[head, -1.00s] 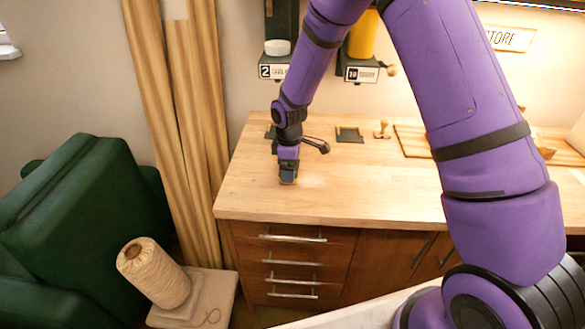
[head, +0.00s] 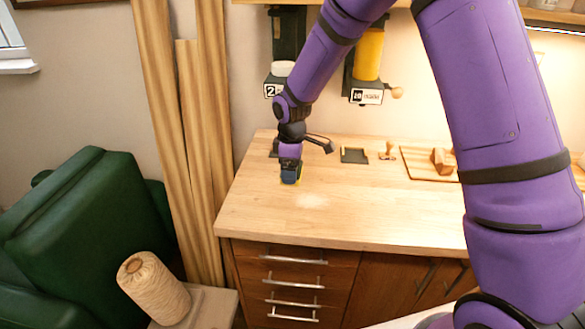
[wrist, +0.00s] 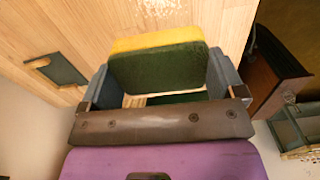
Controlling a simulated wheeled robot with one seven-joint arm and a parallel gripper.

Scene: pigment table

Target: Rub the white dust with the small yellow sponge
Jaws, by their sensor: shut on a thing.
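The white dust (head: 312,200) is a pale, faint patch on the wooden worktop, in front and to the right of my gripper. It also shows at the top edge of the wrist view (wrist: 160,5). My gripper (head: 291,177) points down over the left part of the worktop. In the wrist view its two grey fingers are shut on the small yellow sponge (wrist: 155,42), which has a dark green side facing the camera.
The wooden worktop (head: 260,215) is clear around the dust. A small dark tray (head: 354,156), a wooden stamp (head: 387,151) and a board (head: 420,165) lie at the back. Dispensers hang on the wall behind. A green armchair (head: 90,230) and a twine spool (head: 153,288) stand at left.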

